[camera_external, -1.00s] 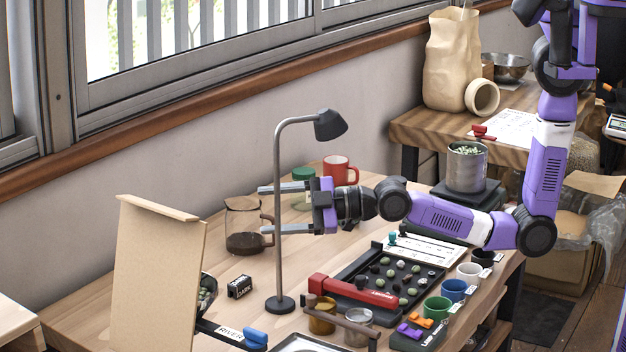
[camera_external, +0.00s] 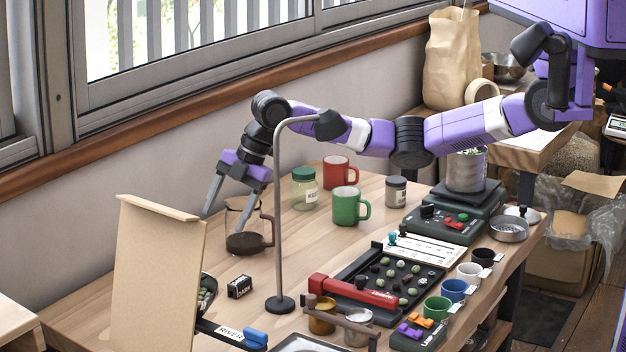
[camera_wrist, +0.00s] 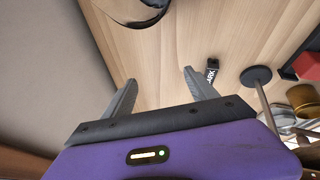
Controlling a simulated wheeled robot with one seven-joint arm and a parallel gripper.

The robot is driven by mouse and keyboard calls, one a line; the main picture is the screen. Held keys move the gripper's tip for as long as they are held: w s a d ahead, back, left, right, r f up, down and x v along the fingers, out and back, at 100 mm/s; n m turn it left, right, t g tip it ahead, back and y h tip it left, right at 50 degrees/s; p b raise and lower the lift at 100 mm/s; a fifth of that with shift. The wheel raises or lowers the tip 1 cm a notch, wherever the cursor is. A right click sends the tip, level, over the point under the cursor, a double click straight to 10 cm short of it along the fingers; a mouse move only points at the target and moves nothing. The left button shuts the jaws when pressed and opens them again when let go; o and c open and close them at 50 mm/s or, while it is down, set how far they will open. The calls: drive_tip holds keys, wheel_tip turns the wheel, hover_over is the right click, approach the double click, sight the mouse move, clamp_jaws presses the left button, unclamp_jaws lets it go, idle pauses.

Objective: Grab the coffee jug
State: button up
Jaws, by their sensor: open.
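The coffee jug (camera_external: 246,241) is clear glass with dark coffee at the bottom and a brown handle on its right. It stands upright on the wooden table near the wall. My gripper (camera_external: 228,218) is open and points down from above, its fingers spread around or just in front of the jug's upper part; I cannot tell whether they touch it. In the wrist view my gripper (camera_wrist: 160,88) shows open with bare table between the fingertips. A rounded glass edge with a dark patch, likely the jug (camera_wrist: 135,22), is cut off at the top.
A lamp (camera_external: 278,230) stands close right of the jug. A small black box (camera_external: 240,287) lies in front. A green-lidded jar (camera_external: 304,190), green mug (camera_external: 346,208) and red mug (camera_external: 336,172) are to the right. A tan board (camera_external: 155,275) stands at left.

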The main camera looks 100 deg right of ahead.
sight(257, 211)
drive_tip(key=s+d+g, duration=0.2)
drive_tip(key=s+d, duration=0.1)
drive_tip(key=s, duration=0.1)
drive_tip(key=s+d+g+h+b, duration=0.1)
drive_tip(key=s+d+g, duration=0.1)
drive_tip(key=s+d, duration=0.1)
drive_tip(key=shift+s+d+f+m, duration=0.15)
drive_tip(key=shift+s+d+m, duration=0.25)
drive_tip(key=shift+d, duration=0.25)
drive_tip(key=s+f, duration=0.1)
drive_tip(key=s+a+f+g, duration=0.1)
drive_tip(key=shift+s+a+f, duration=0.1)
drive_tip(key=shift+s+f, duration=0.1)
drive_tip(key=shift+f, duration=0.15)
drive_tip(key=shift+w+f+b, duration=0.1)
drive_tip(key=shift+f+b, duration=0.35)
drive_tip(key=shift+f, duration=3.05)
clamp_jaws()
